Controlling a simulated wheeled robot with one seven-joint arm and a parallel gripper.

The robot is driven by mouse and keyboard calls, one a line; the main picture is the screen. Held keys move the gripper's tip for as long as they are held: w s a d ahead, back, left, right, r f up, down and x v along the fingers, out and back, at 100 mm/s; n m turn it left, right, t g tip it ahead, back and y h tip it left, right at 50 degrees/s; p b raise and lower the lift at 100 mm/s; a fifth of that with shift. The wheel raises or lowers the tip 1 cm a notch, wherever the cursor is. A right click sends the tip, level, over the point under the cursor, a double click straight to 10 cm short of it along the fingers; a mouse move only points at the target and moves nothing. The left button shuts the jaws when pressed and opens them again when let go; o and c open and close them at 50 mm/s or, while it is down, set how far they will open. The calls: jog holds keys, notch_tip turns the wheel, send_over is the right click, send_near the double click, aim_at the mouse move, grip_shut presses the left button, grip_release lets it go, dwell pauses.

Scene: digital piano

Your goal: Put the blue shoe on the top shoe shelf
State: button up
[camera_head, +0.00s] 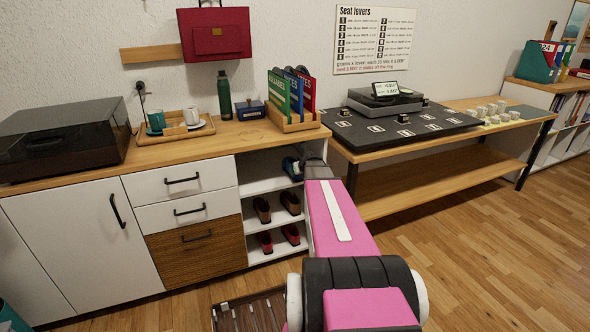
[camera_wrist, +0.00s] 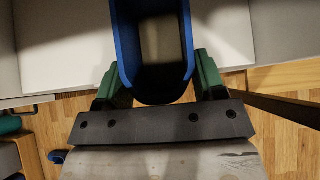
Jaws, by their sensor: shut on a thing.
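My gripper (camera_wrist: 155,84) is shut on a blue shoe (camera_wrist: 126,42), its green fingers on both sides of the rounded end nearest me. The shoe's other end points away over a pale board in the wrist view. In the head view a dark blue shoe (camera_head: 291,166) shows at the top compartment of the white shoe shelf (camera_head: 262,187), left of my pink arm. I cannot tell whether this is the held shoe or another. My arm hides the shelf's right side and most of the gripper. Whether the held shoe touches the board is unclear.
Brown shoes (camera_head: 262,209) stand on the middle shelf and red shoes (camera_head: 265,242) on the bottom one. The wooden counter above holds file folders (camera_head: 292,96). A table with a black board (camera_head: 400,126) stands to the right. The wooden floor at right is clear.

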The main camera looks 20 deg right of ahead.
jog(key=w, duration=0.3)
jog(key=w+f, duration=0.1)
jog(key=w, duration=0.1)
jog(key=shift+a, duration=0.1)
jog(key=shift+s+f, duration=0.1)
jog(key=shift+f, duration=0.1)
jog(key=shift+f, duration=0.1)
jog(key=o, duration=0.8)
jog(key=shift+f, duration=0.1)
jog(key=shift+o, duration=0.2)
